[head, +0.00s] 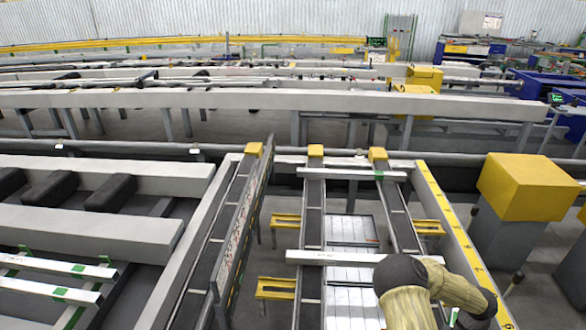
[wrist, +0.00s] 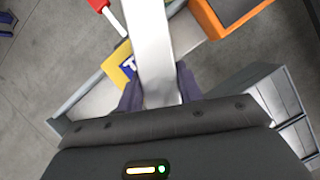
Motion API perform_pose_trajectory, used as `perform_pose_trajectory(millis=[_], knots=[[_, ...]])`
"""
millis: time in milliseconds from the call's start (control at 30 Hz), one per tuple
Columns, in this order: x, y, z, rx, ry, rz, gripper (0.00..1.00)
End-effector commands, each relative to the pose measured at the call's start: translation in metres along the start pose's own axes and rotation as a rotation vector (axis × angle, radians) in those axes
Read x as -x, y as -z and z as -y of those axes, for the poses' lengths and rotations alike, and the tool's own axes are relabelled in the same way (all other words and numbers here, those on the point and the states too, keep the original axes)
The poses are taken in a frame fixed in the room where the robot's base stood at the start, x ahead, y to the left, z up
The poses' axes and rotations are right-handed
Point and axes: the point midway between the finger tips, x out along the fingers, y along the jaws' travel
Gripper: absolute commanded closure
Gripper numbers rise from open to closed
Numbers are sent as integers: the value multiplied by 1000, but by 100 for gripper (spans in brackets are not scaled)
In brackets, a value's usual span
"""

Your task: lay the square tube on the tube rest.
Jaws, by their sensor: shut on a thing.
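In the wrist view a pale metal square tube (wrist: 151,45) runs from between the dark fingers of my gripper (wrist: 158,98) up past the top edge. My gripper is shut on it. Below the tube is a grey surface with a yellow plate (wrist: 122,66) bearing a blue and white mark; the tube covers part of it. I cannot tell whether this is the tube rest, or whether the tube touches it. In the head view my arm hides my gripper. A pale tube (head: 330,258) there passes behind my arm; I cannot tell if it is the held one.
Another pale tube (head: 352,174) lies across the dark rails. More tubes with green marks (head: 55,264) lie at the left. A yellow box on a grey post (head: 527,187) stands at the right. An orange-edged container (wrist: 228,15) and a red handle (wrist: 99,5) are near the tube.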

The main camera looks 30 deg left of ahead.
Motion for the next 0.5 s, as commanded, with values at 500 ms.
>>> perform_pose_trajectory(millis=[500], knots=[[79, -32, 0, 0, 0, -1, 100]])
